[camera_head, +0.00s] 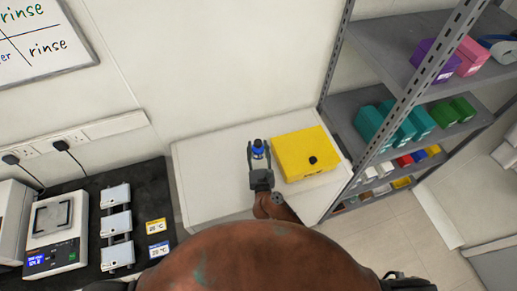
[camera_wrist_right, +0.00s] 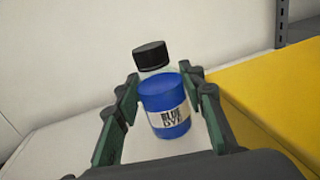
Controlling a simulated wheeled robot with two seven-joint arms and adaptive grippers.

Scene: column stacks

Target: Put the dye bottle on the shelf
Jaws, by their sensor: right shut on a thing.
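The dye bottle (camera_wrist_right: 165,95) has a black cap, blue contents and a label reading "BLUE DYE". In the head view its blue part (camera_head: 258,149) shows between the fingers of my right gripper (camera_head: 258,160). My right gripper, also in the wrist view (camera_wrist_right: 165,105), is shut on the bottle, one finger on each side. The bottle stands nearly upright in the picture; I cannot tell whether its base touches the white surface. The grey metal shelf (camera_head: 385,40) stands at the right with several levels. My left gripper is not in view.
A yellow box (camera_head: 304,152) sits on the white table (camera_head: 205,175), just right of the bottle. The shelf holds purple (camera_head: 432,53), teal (camera_head: 372,124) and green boxes (camera_head: 445,114). Its upright post (camera_head: 420,80) stands in front. A scale (camera_head: 57,225) is at the left.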

